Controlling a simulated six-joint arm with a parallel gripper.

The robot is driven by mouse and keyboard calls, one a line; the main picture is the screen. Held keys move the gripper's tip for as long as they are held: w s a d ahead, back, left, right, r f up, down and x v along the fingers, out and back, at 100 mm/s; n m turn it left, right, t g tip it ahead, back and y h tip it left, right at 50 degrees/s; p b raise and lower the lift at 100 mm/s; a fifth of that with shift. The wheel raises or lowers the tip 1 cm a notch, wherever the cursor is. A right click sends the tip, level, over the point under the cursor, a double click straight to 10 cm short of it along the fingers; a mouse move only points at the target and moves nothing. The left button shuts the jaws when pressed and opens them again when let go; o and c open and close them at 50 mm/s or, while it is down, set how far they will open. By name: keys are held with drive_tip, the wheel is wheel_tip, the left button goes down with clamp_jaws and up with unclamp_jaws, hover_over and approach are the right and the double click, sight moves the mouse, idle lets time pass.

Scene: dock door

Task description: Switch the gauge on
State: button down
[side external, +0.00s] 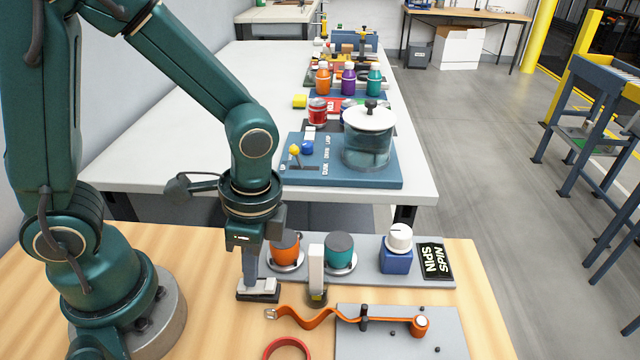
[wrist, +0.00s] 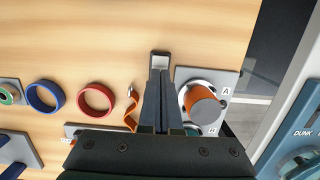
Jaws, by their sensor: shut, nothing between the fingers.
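My gripper (side external: 250,278) is shut and empty, pointing down at the left end of the grey cup plate. Its fingertips also show in the wrist view (wrist: 160,76). A small black block with a pale grey top (side external: 262,287) lies on the wooden table right at the fingertips. It shows just beyond them in the wrist view (wrist: 160,60); I cannot tell whether they touch it. A pale upright piece with a dark, yellowish foot (side external: 317,265) stands to its right. No dial or lit display is readable, so I cannot tell which piece is the gauge or its switch state.
An orange cup (side external: 285,248), a teal cup (side external: 339,250) and a blue box with a white knob (side external: 397,255) stand on the plate behind. An orange strap (side external: 320,316) and a red ring (side external: 286,348) lie in front. Bare wood is free around the block.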

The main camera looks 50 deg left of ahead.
sight(240, 282)
wheel_tip(240, 282, up, 14)
drive_tip(key=s+a, duration=0.1)
drive_tip(key=shift+s+a, duration=0.2)
idle(0.4)
drive_tip(key=n+t, duration=0.2)
drive_tip(key=n, duration=0.1)
drive_tip(key=a+f+n+t, duration=0.1)
drive_tip(key=n+t, duration=0.1)
drive_tip(key=n, duration=0.1)
drive_tip(key=w+n+t+h, duration=0.1)
drive_tip(key=n+t, duration=0.1)
drive_tip(key=n, duration=0.1)
drive_tip(key=shift+a+f+t, duration=0.25)
drive_tip(key=shift+f+t, duration=0.05)
drive_tip(key=shift+t, duration=0.1)
